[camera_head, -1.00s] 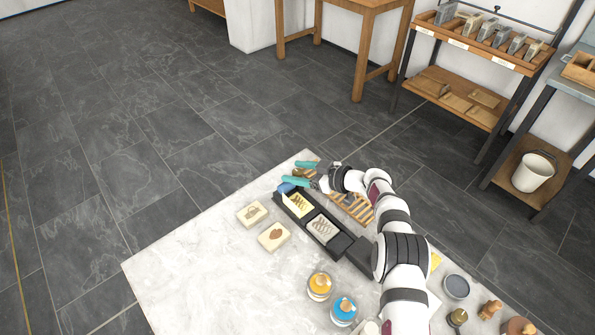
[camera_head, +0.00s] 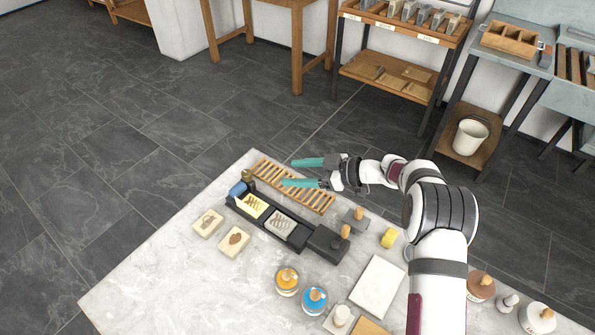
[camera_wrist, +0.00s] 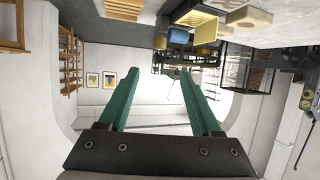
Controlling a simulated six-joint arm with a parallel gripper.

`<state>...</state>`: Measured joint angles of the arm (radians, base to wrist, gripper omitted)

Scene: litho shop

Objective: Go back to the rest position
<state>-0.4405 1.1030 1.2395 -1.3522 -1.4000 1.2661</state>
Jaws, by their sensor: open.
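My gripper (camera_head: 306,173) has two teal fingers spread apart with nothing between them. In the head view it is above the wooden slatted rack (camera_head: 293,187) at the back edge of the marble table, and it hides part of the rack. In the wrist view the open gripper (camera_wrist: 160,75) also shows empty, with the room upside down behind it. My arm reaches in from the lower right.
The marble table (camera_head: 150,275) holds a black tray (camera_head: 297,238) with two printed blocks, two more blocks (camera_head: 208,222), a yellow pot (camera_head: 287,279), a blue pot (camera_head: 315,299) and a white slab (camera_head: 377,287). A shelf (camera_head: 395,70) and a white bucket (camera_head: 470,136) stand beyond.

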